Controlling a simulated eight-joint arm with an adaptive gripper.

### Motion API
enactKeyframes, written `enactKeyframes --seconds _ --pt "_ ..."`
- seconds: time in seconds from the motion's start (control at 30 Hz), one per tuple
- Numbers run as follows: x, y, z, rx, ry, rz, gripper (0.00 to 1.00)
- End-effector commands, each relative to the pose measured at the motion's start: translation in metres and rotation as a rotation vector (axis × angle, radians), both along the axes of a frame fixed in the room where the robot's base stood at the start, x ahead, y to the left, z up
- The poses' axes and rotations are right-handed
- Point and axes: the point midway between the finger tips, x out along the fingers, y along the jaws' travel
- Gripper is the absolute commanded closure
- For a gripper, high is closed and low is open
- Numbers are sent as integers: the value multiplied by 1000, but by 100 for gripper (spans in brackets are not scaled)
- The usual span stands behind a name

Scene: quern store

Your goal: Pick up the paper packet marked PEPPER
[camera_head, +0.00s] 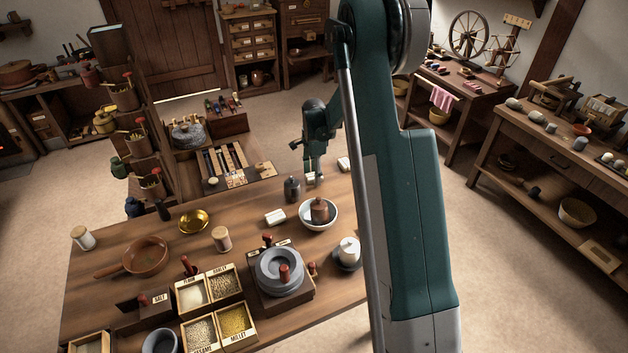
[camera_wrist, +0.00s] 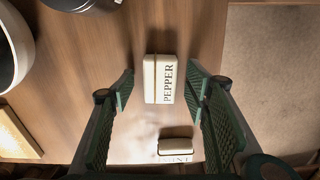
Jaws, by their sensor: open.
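The paper packet marked PEPPER (camera_wrist: 159,79) is a small cream block lying on the table in the middle of the wrist view, its black lettering facing up. My gripper (camera_head: 314,176) points down over the far edge of the table in the head view. Its green fingers are spread, one on each side of the packet in the wrist view, with gaps showing and nothing held. In the head view the packet is mostly lost behind the fingertips. A second pale packet (camera_wrist: 176,144) lies below it in the wrist view, its lettering hard to read; it also shows in the head view (camera_head: 343,163).
A dark bottle (camera_head: 292,189) stands left of my gripper. A white bowl (camera_head: 319,214) holding a brown jar stands in front, with another white packet (camera_head: 275,216) beside it. The table edge and floor (camera_wrist: 275,80) lie right in the wrist view.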

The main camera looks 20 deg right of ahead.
Motion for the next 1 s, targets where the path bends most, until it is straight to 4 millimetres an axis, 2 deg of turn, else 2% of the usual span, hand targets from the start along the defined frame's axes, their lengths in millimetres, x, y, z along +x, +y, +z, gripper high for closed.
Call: enactKeyframes --seconds 0.6,0.67,0.83,1.0 --pt "0 0 -4 0 0 0 54" --pt "0 0 -4 0 0 0 59" --pt "0 0 -4 0 0 0 81" --pt "0 0 -4 0 0 0 82"
